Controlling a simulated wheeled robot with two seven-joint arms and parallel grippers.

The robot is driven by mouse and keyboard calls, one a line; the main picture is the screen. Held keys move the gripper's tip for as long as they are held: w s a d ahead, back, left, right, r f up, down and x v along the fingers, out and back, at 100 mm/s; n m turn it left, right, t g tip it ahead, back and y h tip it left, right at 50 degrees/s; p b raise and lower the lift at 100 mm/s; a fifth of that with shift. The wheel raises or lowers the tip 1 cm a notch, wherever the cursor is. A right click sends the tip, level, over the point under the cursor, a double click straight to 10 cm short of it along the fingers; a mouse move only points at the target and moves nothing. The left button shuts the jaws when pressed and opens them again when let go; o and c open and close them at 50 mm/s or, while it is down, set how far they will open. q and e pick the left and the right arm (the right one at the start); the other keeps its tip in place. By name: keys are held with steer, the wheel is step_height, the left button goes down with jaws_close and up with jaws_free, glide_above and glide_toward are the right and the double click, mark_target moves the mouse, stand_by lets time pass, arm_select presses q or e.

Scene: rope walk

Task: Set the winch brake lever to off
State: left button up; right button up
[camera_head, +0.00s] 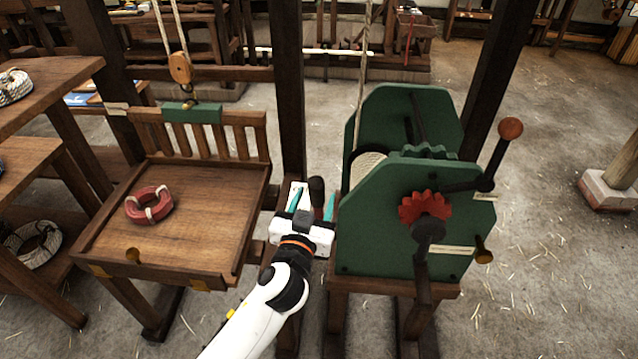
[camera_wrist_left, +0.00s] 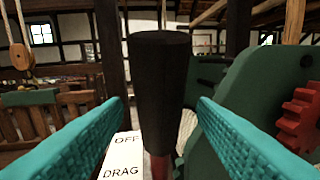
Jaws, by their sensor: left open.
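The winch brake lever shows as a dark upright grip (camera_head: 316,186) at the left side of the green winch (camera_head: 385,235). In the left wrist view the black grip (camera_wrist_left: 160,85) stands on a reddish rod between the teal finger pads, with a gap on each side. A white label plate (camera_wrist_left: 122,155) beside it reads OFF at the far end and DRAG nearer. I cannot tell exactly which mark the lever is at. My left gripper (camera_head: 313,202) is open around the grip. My right gripper is not in view.
A crank with a wooden knob (camera_head: 510,130) and a red gear (camera_head: 424,207) are on the winch's right. A dark post (camera_head: 289,90) rises just behind the gripper. The floor at right is mostly clear.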

arm_select(q)
steer(key=shift+x, duration=2.1)
steer(key=shift+c, duration=0.3)
